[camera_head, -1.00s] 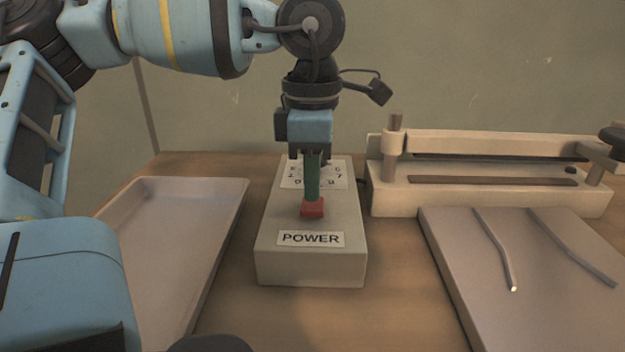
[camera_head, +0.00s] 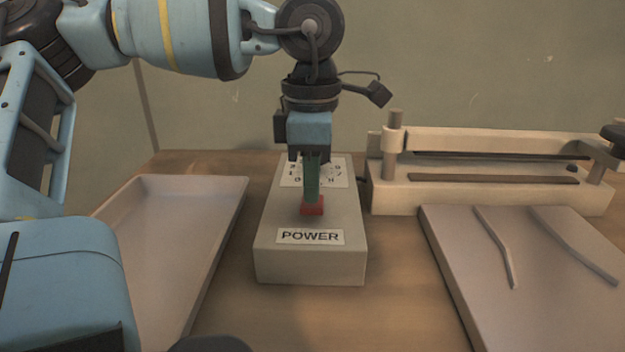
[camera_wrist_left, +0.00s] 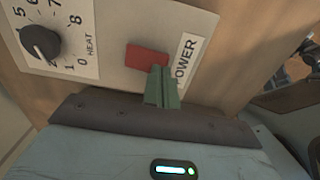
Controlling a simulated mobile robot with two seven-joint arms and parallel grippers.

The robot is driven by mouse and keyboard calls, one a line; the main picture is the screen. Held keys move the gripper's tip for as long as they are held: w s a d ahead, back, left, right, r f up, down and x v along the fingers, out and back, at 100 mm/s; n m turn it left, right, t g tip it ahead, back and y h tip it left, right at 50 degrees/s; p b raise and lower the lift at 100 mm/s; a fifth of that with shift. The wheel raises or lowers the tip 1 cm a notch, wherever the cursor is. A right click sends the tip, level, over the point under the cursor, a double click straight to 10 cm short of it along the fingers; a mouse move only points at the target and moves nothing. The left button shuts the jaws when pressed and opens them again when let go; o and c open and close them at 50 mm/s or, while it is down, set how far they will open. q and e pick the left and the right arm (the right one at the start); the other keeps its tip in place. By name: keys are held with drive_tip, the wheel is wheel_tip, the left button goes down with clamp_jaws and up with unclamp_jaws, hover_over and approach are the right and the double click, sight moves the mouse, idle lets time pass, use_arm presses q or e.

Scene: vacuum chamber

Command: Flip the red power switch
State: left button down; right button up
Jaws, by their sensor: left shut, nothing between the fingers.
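The red power switch (camera_head: 313,207) sits on top of a beige power box (camera_head: 311,262), just behind its POWER label (camera_head: 310,237). My left gripper (camera_head: 311,198) points down over the box, its green fingers shut and empty. The fingertips are at the switch in the head view and cover its back part; I cannot tell if they touch it. In the left wrist view the red switch (camera_wrist_left: 147,60) shows beside the fingertips (camera_wrist_left: 157,70), which overlap its edge. My right gripper is not in view.
A dial marked HEAT (camera_wrist_left: 40,42) is on the same box, partly hidden behind the gripper in the head view. An empty tray (camera_head: 180,230) lies left. A sealer-like device (camera_head: 490,190) stands back right, with a board (camera_head: 530,265) holding two thin rods before it.

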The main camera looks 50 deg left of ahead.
sight(311, 206)
use_arm(q)
drive_tip(key=shift+f, duration=0.35)
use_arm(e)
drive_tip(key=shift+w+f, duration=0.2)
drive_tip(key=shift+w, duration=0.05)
